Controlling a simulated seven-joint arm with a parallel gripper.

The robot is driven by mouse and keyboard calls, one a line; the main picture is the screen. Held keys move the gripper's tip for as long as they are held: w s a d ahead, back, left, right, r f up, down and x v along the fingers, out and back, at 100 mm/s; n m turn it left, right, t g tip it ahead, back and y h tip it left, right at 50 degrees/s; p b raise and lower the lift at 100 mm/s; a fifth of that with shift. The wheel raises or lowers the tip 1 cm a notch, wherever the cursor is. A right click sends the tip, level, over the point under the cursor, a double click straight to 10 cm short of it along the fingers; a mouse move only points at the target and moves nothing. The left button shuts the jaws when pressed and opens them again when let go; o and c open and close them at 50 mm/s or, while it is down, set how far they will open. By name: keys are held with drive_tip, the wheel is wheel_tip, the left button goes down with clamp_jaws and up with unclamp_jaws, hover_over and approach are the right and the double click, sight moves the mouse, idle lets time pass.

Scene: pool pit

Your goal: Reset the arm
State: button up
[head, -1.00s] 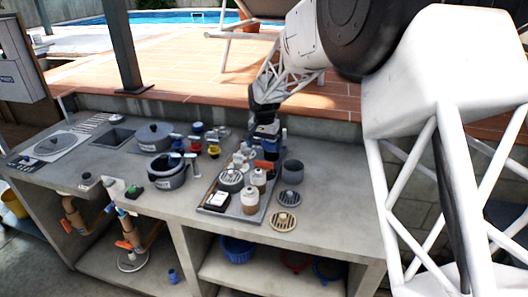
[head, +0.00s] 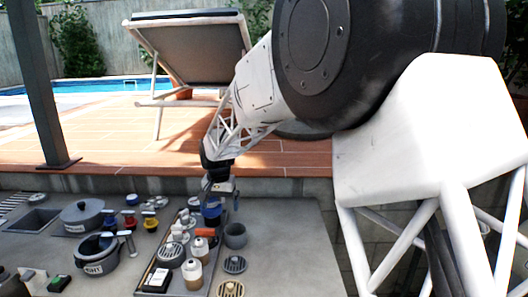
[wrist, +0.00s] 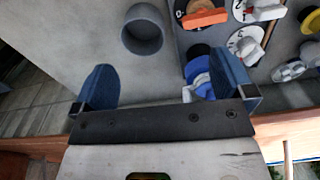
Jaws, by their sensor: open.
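My gripper (wrist: 165,90) is open in the wrist view, its two blue fingers spread apart with nothing between them. It hangs above the back part of the concrete counter (wrist: 100,40). A grey cup (wrist: 144,30) stands on the counter ahead of the fingers, apart from them. In the head view my gripper (head: 222,195) is small, at the back end of the tray, and its fingers are hard to make out. The arm reaches out from the right side of the picture.
A tray (head: 207,279) holds bottles (head: 193,272), a black-and-white box (head: 157,279) and several valve-like parts. The grey cup (head: 236,236) and round grates (head: 231,289) lie right of it. Pots (head: 83,216) stand left. A brick terrace (head: 110,150) rises behind the counter.

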drive_tip(key=s+d+r+t, duration=0.1)
drive_tip(key=s+d+r, duration=0.4)
drive_tip(key=s+d, duration=0.5)
drive_tip(key=s+d+r, duration=0.5)
drive_tip(key=s+d, duration=0.3)
drive_tip(key=d, duration=0.3)
drive_tip(key=s+d+f, duration=0.1)
drive_tip(key=s+d, duration=0.3)
drive_tip(key=s, duration=0.4)
drive_tip(key=s+d+f, duration=0.1)
drive_tip(key=s+d, duration=0.3)
drive_tip(key=s, duration=0.4)
drive_tip(key=s+d+f+t, duration=0.1)
drive_tip(key=s+d, duration=0.3)
drive_tip(key=s, duration=0.5)
drive_tip(key=shift+d+n, duration=0.3)
drive_tip(key=shift+d, duration=0.05)
